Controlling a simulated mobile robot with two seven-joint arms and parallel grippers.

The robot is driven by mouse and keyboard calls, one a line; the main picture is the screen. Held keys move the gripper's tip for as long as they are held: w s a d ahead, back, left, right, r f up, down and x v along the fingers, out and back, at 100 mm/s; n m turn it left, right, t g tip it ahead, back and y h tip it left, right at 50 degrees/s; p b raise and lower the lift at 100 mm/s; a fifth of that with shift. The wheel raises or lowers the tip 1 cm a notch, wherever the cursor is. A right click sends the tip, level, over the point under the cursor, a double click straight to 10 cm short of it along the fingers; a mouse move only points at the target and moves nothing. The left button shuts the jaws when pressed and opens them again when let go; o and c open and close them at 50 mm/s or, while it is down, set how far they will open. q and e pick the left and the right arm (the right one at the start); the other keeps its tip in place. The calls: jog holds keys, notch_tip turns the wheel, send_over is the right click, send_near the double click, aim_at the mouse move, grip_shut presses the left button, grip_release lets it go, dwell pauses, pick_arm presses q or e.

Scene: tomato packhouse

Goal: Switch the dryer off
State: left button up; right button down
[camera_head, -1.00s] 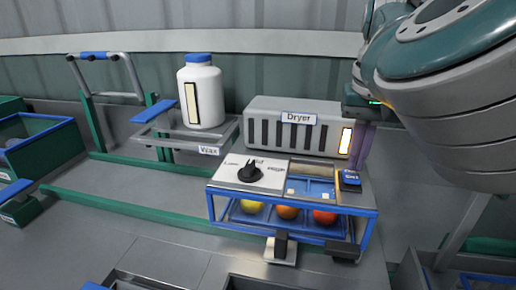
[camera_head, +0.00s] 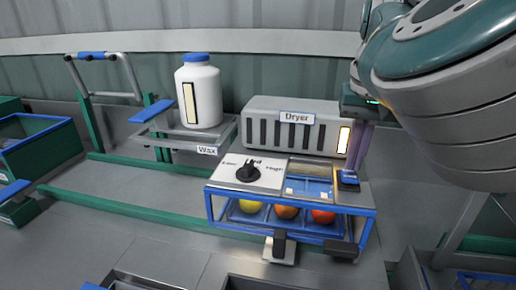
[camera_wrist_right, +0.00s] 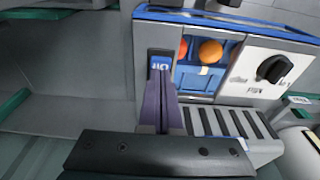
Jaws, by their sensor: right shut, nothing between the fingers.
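The dryer (camera_head: 296,115) is a grey slotted box with a "Dryer" sign, behind the sorting unit. A pale yellow lamp (camera_head: 344,140) glows at its right end. A small blue switch (camera_head: 348,178) sits below that end; in the wrist view the blue switch (camera_wrist_right: 159,63) carries white lettering that I cannot read surely. My right gripper (camera_head: 356,166) has its purple fingers together and empty, pointing down with the tips at the switch. The fingers also show in the wrist view (camera_wrist_right: 161,76), at the switch's edge; contact is unclear. My left gripper is out of view.
A white panel with a black knob (camera_head: 248,173) is left of the switch. Yellow, orange and red balls (camera_head: 287,211) sit in the blue-framed unit below. A white wax jar (camera_head: 200,92) stands on a stand at left. The grey bench between the green rails is clear.

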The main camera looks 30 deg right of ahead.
aim_at(350, 177)
jog(key=shift+f, duration=0.15)
jog(key=shift+f+b, duration=0.4)
jog(key=shift+f, duration=0.4)
dwell(0.6)
notch_tip(350, 177, up, 4)
jog(key=p, duration=0.4)
jog(key=shift+f, duration=0.25)
notch_tip(350, 177, up, 4)
jog(key=p, duration=0.4)
jog(key=shift+f+p, duration=0.15)
jog(key=shift+p, duration=0.25)
jog(key=shift+f, duration=0.1)
